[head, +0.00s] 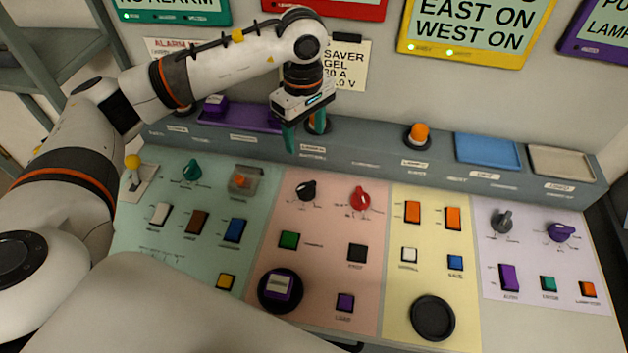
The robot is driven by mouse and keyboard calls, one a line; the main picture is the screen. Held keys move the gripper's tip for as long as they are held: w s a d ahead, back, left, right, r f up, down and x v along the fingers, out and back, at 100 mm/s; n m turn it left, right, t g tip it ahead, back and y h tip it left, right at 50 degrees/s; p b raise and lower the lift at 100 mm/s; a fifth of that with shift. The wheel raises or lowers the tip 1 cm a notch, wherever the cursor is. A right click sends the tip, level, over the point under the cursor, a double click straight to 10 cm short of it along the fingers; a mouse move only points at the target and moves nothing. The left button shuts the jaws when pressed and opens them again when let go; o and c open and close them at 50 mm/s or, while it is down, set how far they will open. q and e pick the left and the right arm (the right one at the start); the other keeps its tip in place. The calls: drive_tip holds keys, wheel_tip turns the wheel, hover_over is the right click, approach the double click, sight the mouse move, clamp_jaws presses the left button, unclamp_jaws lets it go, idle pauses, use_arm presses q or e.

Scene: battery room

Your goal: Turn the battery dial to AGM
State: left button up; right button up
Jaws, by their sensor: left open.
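The pink section of the sloped console holds a black dial (306,190) and a red dial (360,198). Their small lettering is too blurred to read, so I cannot tell which is the battery dial or where AGM is. My left gripper (304,137) points down above and behind the black dial, near the console's back ledge. Its teal fingers are apart, with nothing seen held between them. It is clear of both dials. My right gripper is not in view.
Behind the gripper, a partly hidden wall note (349,66) reads "SAVER", "GEL". An orange lamp (418,134) and a blue tray (487,149) are on the back ledge.

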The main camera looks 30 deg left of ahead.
use_arm(q)
drive_tip(key=b, duration=0.5)
hover_over(307, 186)
wheel_tip(307, 186, down, 6)
wheel_tip(307, 186, down, 12)
drive_tip(key=p, duration=0.3)
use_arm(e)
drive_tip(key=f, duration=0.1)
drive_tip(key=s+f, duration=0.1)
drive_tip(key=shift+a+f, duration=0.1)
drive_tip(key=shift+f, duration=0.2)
use_arm(q)
drive_tip(key=shift+c, duration=0.2)
drive_tip(key=c, duration=0.8)
drive_tip(key=shift+o, duration=0.2)
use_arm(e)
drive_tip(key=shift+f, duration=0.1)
